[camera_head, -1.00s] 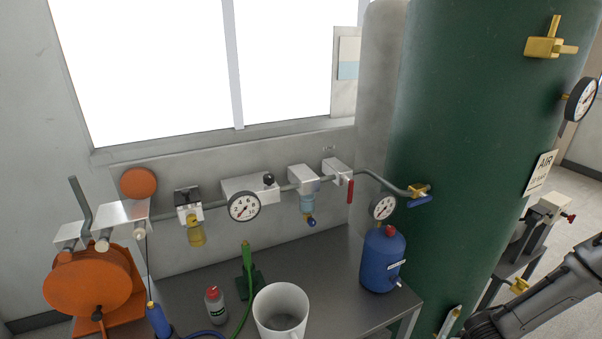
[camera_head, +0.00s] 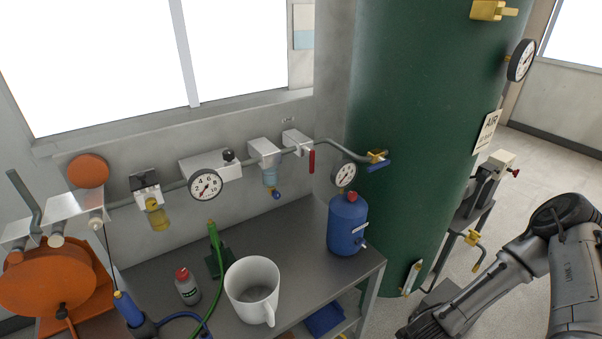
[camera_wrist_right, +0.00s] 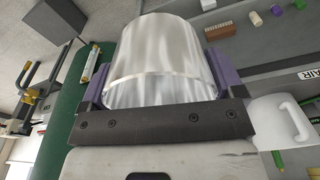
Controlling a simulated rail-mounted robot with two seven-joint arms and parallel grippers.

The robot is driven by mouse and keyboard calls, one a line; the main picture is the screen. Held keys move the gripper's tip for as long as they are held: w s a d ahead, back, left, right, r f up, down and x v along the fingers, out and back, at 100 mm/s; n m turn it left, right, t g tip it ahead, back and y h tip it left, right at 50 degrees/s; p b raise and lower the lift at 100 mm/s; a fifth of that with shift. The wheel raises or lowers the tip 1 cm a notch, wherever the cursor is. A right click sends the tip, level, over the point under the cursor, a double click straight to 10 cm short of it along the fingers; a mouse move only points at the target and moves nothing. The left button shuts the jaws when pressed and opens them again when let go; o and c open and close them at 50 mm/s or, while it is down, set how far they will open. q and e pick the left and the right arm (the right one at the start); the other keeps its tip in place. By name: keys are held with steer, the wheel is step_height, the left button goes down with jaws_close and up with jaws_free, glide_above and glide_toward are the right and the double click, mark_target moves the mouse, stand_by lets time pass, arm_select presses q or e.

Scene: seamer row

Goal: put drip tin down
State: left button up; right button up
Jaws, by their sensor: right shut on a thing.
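The drip tin (camera_wrist_right: 155,50) is a shiny metal cylinder in the right wrist view. My right gripper (camera_wrist_right: 158,80) is shut on it, with a purple finger on each side. In the head view my right arm reaches in from the right, and its dark wrist end (camera_head: 430,325) is at the bottom edge, right of the bench and in front of the green tank. The tin does not show in the head view. My left gripper is in neither view.
The grey bench (camera_head: 300,240) holds a white mug (camera_head: 252,289), a blue bottle (camera_head: 347,225), a red-capped bottle (camera_head: 187,287) and a green hose (camera_head: 218,250). The green tank (camera_head: 420,120) stands right of it. A blue bin (camera_head: 325,319) sits on a lower shelf. Bench top between mug and blue bottle is clear.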

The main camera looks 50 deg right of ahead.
steer(key=w+a+r+n, duration=0.1)
steer(key=w+a+n, duration=0.1)
steer(key=w+a, duration=0.7)
steer(key=w+a+r+n, duration=0.3)
steer(key=w+a+r, duration=0.9)
steer(key=w+r, duration=0.25)
steer(key=w+a+r, duration=0.2)
steer(key=w+r, duration=0.3)
steer(key=r, duration=0.4)
steer(key=s+r+p, duration=0.4)
steer(key=r+p, duration=0.9)
steer(key=p, duration=0.1)
steer(key=s+r+p, duration=0.4)
steer(key=r+p, duration=0.8)
steer(key=p, duration=0.2)
steer(key=shift+s+r+y+p, duration=0.25)
steer(key=shift+r+y+p, duration=0.05)
steer(key=shift+r+p, duration=0.05)
